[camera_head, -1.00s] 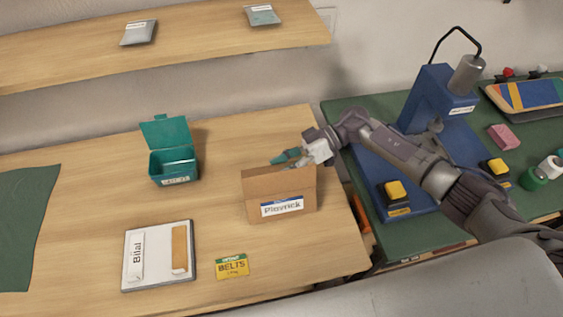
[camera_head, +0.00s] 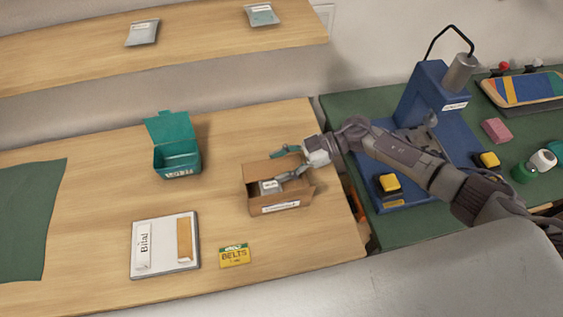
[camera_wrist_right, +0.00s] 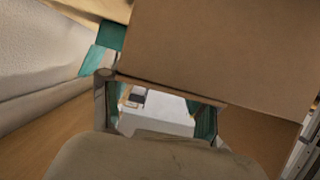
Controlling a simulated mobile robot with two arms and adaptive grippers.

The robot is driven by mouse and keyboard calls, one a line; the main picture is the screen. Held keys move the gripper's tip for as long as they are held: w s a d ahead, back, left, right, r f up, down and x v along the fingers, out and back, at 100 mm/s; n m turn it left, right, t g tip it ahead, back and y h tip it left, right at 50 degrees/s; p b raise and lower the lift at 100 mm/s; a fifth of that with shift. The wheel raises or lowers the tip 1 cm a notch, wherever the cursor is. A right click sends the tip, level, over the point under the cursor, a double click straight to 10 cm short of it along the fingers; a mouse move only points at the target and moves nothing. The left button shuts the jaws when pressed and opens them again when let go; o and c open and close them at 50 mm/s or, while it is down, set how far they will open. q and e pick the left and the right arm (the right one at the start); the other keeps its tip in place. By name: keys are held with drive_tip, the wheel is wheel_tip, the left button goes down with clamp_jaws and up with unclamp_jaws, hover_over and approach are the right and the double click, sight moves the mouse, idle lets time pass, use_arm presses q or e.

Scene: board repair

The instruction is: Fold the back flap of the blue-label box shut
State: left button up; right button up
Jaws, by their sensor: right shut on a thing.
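The blue-label box (camera_head: 254,200), brown cardboard, stands near the right end of the wooden table. In the head view its top is open and a small labelled item (camera_head: 270,187) shows inside. Its front label is seen at a steep angle. The back flap (camera_head: 262,168) stands up at the rear edge. My right gripper (camera_head: 290,162) reaches in from the right, one teal-tipped finger behind the flap and the other on the box side, shut on the flap. In the right wrist view a large cardboard panel (camera_wrist_right: 225,50) fills the upper right. My left gripper is not in view.
A teal open-lidded box (camera_head: 178,160) stands to the left. A white tray labelled Bilal (camera_head: 166,268) and a yellow BELTS card (camera_head: 234,256) lie in front. A blue press (camera_head: 425,100) stands on the green bench at right. The table between the boxes is clear.

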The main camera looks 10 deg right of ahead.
drive_tip(key=shift+d+f, duration=0.1)
drive_tip(key=shift+f, duration=0.15)
drive_tip(key=o, duration=1.2)
drive_tip(key=shift+w, duration=0.1)
drive_tip(key=shift+c, duration=0.2)
drive_tip(key=shift+r, duration=0.1)
drive_tip(key=shift+d, duration=0.15)
drive_tip(key=v, duration=1.1)
drive_tip(key=shift+d+r, duration=0.2)
drive_tip(key=shift+d, duration=0.1)
